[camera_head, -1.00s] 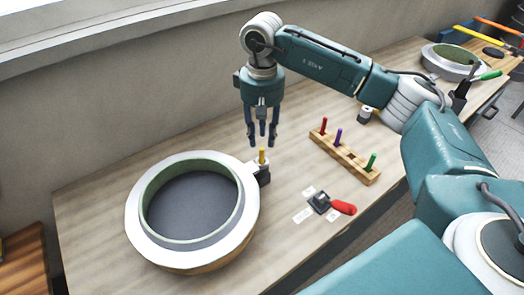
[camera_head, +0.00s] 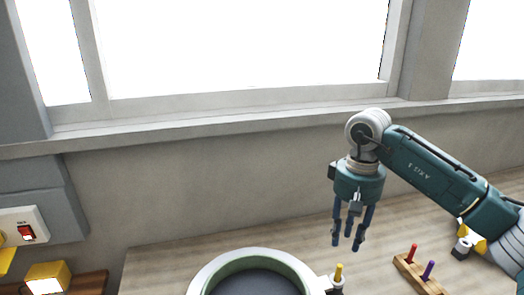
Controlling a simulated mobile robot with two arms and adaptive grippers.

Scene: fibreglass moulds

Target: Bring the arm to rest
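My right arm reaches in from the right, and its gripper (camera_head: 350,240) points down above the table. Its blue fingers are spread with nothing between them. A round mould with a white rim (camera_head: 205,277) stands below and to the left of the gripper, cut off by the bottom edge of the view. A yellow peg (camera_head: 339,271) stands upright at the mould's right side, just below the gripper and apart from it. My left gripper is not in view.
A wooden peg rack (camera_head: 408,273) with a red peg (camera_head: 411,253) and a purple peg (camera_head: 428,269) is at the lower right. A wall and window sill (camera_head: 250,122) rise behind the table. A box with a red switch (camera_head: 27,233) is at the left.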

